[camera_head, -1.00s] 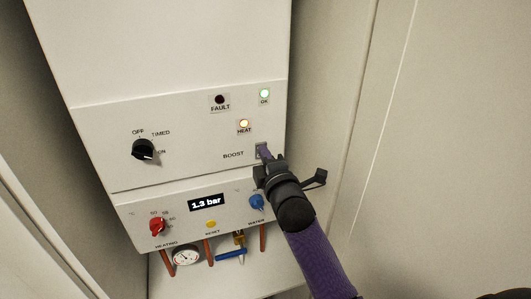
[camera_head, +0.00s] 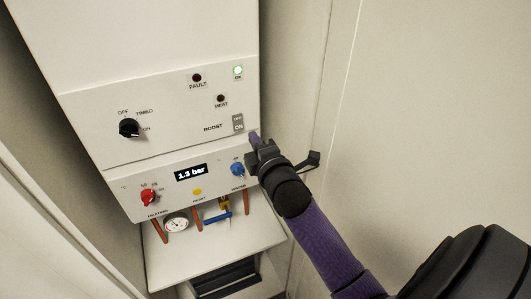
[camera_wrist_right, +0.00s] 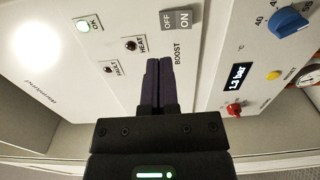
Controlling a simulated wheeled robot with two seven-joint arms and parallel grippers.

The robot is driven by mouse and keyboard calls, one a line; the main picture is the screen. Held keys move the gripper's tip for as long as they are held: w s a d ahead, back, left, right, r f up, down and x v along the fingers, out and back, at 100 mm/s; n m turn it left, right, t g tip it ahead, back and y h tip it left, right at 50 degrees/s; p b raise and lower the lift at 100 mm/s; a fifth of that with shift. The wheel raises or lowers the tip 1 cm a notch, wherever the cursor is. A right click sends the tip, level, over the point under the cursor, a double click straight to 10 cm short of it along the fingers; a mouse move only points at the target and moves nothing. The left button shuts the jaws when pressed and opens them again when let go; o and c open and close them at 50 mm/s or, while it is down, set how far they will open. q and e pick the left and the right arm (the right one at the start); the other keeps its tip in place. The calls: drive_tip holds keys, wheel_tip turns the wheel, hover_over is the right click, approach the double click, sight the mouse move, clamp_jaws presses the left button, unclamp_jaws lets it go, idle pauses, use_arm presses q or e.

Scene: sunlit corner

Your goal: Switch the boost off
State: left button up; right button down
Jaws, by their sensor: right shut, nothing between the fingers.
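The boost switch (camera_head: 238,122) is a small grey rocker at the right of the boiler's upper panel, with OFF on its upper half and ON on its lower half. The halves differ in shade. It also shows in the right wrist view (camera_wrist_right: 176,20), uncovered, with OFF at left and ON at right. My right gripper (camera_head: 254,138) is shut and empty, just below and right of the switch, apart from it. In the right wrist view its dark fingers (camera_wrist_right: 159,66) lie together, below the switch in the picture. My left gripper is not in view.
The HEAT lamp (camera_head: 221,98) and FAULT lamp (camera_head: 197,77) are dark; the OK lamp (camera_head: 238,72) is green. A black mode knob (camera_head: 129,128), a red knob (camera_head: 148,197), a blue knob (camera_head: 238,169) and a yellow reset button (camera_head: 197,191) surround the pressure display (camera_head: 190,173). A wall stands close at right.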

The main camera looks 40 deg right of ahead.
drive_tip(key=v, duration=0.5)
drive_tip(key=shift+s+a+r, duration=0.15)
drive_tip(key=shift+r, duration=0.25)
drive_tip(key=shift+s, duration=0.1)
drive_tip(key=s+a+f+m+g+y+b, duration=0.1)
drive_tip(key=s+a+f+m+g+b, duration=0.2)
drive_tip(key=f, duration=1.1)
drive_tip(key=s+f+m+g+y+b, duration=0.1)
drive_tip(key=s+f+g+b, duration=0.3)
drive_tip(key=f, duration=1)
drive_tip(key=s+a+f+m+g+y+b, duration=0.1)
drive_tip(key=s+a+f+m+g+b, duration=0.15)
drive_tip(key=f+b, duration=0.75)
drive_tip(key=s+a+f+m+g+b, duration=0.1)
drive_tip(key=s+f+m+g+b, duration=0.1)
drive_tip(key=s+f, duration=1.1)
drive_tip(key=s+a+f+m+g+b, duration=0.2)
drive_tip(key=s+f+m+g, duration=0.2)
drive_tip(key=s+f, duration=0.9)
drive_tip(key=shift+s+a+g+y, duration=0.2)
drive_tip(key=shift+a+g+y, duration=0.15)
drive_tip(key=shift+g, duration=0.4)
